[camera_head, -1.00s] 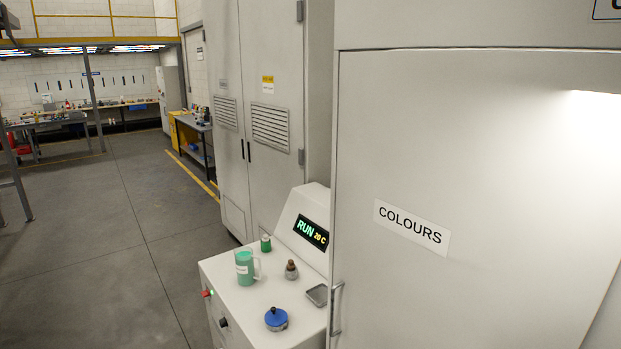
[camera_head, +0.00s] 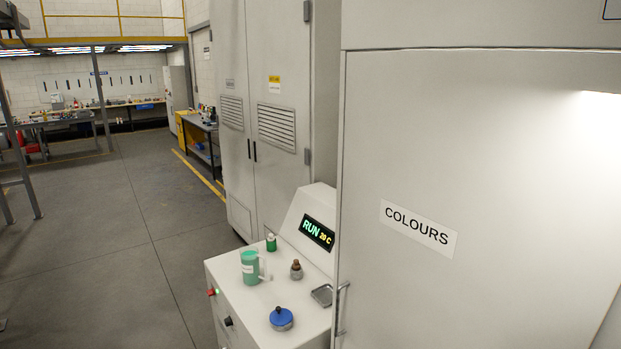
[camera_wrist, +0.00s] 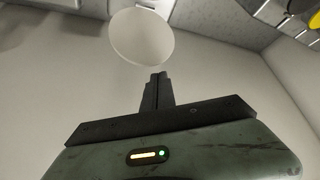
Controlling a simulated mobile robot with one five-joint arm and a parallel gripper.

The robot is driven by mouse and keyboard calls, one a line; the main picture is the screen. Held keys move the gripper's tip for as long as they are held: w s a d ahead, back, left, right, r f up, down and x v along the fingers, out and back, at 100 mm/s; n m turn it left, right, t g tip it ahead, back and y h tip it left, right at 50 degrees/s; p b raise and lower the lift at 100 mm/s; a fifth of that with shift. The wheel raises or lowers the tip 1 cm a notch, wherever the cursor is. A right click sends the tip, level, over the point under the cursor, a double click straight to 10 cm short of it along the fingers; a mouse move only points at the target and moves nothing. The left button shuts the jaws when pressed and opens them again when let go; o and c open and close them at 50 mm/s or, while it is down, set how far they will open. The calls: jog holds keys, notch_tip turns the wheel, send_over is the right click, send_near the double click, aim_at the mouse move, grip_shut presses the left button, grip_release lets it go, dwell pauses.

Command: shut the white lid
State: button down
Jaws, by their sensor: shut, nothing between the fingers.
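My gripper (camera_wrist: 156,90) shows in the wrist view with its two dark fingers together and nothing between them. A round, pale white disc (camera_wrist: 142,36) shows beyond the fingertips, above them in the picture. It may be the white lid, but I cannot tell, nor whether it is open or shut. The fingertips look apart from the disc, though the depth is unclear. In the head view I see neither my gripper nor anything that is clearly the white lid.
A tall cabinet (camera_head: 470,150) marked COLOURS fills the right. Beside it a white console (camera_head: 245,300) holds a green jug (camera_head: 250,268), a green bottle (camera_head: 271,243), a blue-topped pot (camera_head: 281,319), a brown-topped bottle (camera_head: 296,270) and a grey tray (camera_head: 322,295). Open floor (camera_head: 110,260) lies left.

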dwell(0.3)
notch_tip(320, 180, down, 3)
jog(key=b, duration=0.3)
jog(key=shift+s+a+f, duration=0.1)
jog(key=shift+f, duration=0.1)
dwell(0.5)
jog(key=shift+s+a+b, duration=0.1)
jog(key=shift+s+a, duration=0.6)
jog(key=shift+a, duration=0.25)
jog(key=shift+s+a+b, duration=0.1)
jog(key=shift+s+a, duration=0.55)
jog(key=shift+a, duration=0.3)
jog(key=shift+s+a+b, duration=0.1)
jog(key=shift+s+a, duration=0.6)
jog(key=shift+a, duration=0.25)
jog(key=shift+d+r, duration=0.1)
